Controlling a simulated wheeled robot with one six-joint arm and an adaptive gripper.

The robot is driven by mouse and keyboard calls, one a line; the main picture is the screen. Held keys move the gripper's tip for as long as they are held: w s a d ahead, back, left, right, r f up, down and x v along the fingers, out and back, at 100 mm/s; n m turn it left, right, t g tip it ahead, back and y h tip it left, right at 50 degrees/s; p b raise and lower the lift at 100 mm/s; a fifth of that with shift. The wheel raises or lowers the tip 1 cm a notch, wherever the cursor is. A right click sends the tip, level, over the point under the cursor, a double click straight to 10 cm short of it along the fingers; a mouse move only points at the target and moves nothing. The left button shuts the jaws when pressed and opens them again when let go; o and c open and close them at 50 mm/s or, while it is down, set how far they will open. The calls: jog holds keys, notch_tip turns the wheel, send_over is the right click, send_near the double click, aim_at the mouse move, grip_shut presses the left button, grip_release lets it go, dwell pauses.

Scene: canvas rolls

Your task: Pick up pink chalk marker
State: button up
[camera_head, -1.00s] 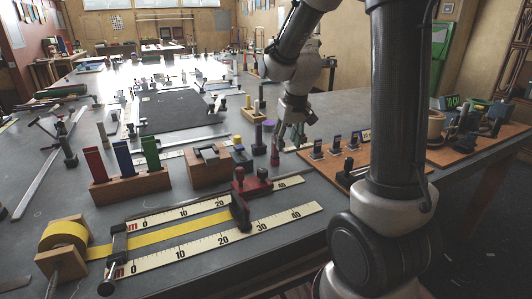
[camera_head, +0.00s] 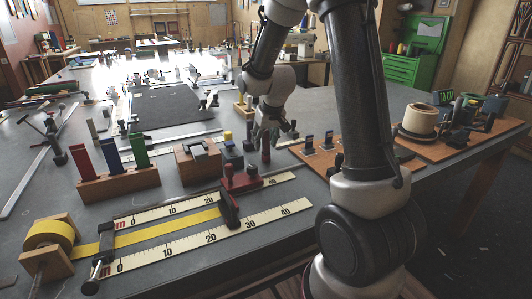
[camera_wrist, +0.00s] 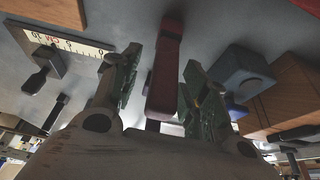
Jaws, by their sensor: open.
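The pink chalk marker (camera_head: 266,155) looks dark pink-maroon and stands upright on the grey table, just below my gripper (camera_head: 265,135). In the wrist view the marker (camera_wrist: 164,75) lies between my two green-padded fingers (camera_wrist: 161,68). The fingers are spread, with visible gaps on both sides of the marker. My gripper is open and is not closed on it. The marker's top is partly hidden by the fingers in the head view.
A blue-grey block (camera_head: 232,152) and a wooden block (camera_head: 198,160) stand left of the marker. A red stop on the ruler board (camera_head: 240,178) is in front. A wooden board (camera_head: 322,157) with small dark pieces lies to the right.

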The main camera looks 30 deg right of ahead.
jog(key=shift+f, duration=0.15)
grip_shut()
notch_tip(320, 180, up, 10)
dwell(0.7)
